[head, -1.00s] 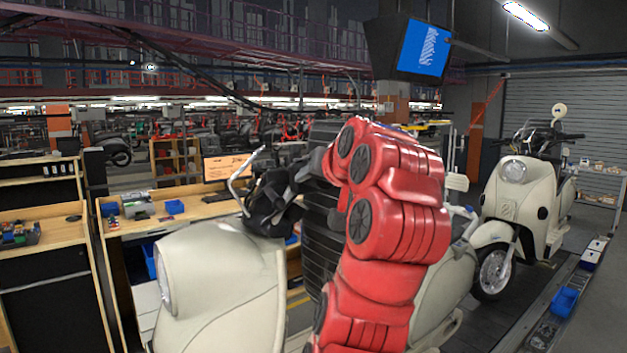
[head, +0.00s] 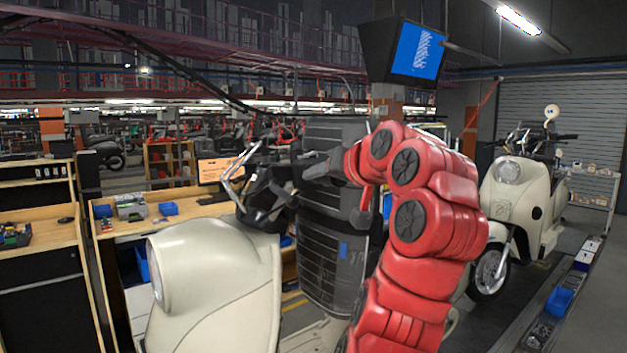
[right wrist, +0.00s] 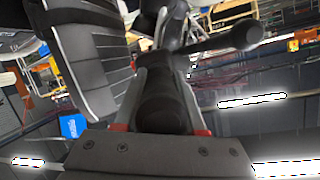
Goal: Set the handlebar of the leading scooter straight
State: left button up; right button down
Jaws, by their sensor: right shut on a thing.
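The nearest scooter (head: 215,285) is cream and stands at the front left of the head view, its headlight toward the left. Its dark handlebar (head: 262,198) with bright metal levers sits above the front body, partly covered by my gripper. My right gripper (head: 283,186), on the red arm, reaches the handlebar from the right. In the right wrist view, my right gripper (right wrist: 165,112) has its jaws on either side of a dark handlebar grip (right wrist: 163,95) and is shut on it. I cannot tell the handlebar's exact angle. My left gripper is not in view.
A second cream scooter (head: 520,200) stands behind at the right, beside a rail with blue bins (head: 559,301). Wooden workbenches (head: 180,205) with a monitor stand at the left. A hanging screen (head: 417,52) is above.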

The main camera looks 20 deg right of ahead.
jog(key=shift+d+f, duration=0.25)
jog(key=shift+d+f+b, duration=0.3)
jog(key=shift+d+f, duration=0.1)
jog(key=shift+d, duration=0.05)
jog(key=shift+d+f+n+y+b, duration=0.2)
jog(key=shift+d+n+y, duration=0.1)
jog(key=shift+d+y, duration=0.15)
jog(key=shift+d+f+n+y+b, duration=0.15)
jog(key=shift+d+n+y, duration=0.2)
jog(key=shift+d, duration=0.2)
jog(key=d, duration=0.1)
jog(key=d+f+y, duration=0.1)
jog(key=d+n+b, duration=0.1)
jog(key=shift+w+f+y, duration=0.25)
jog(key=shift+w+y, duration=0.1)
jog(key=shift+y, duration=0.05)
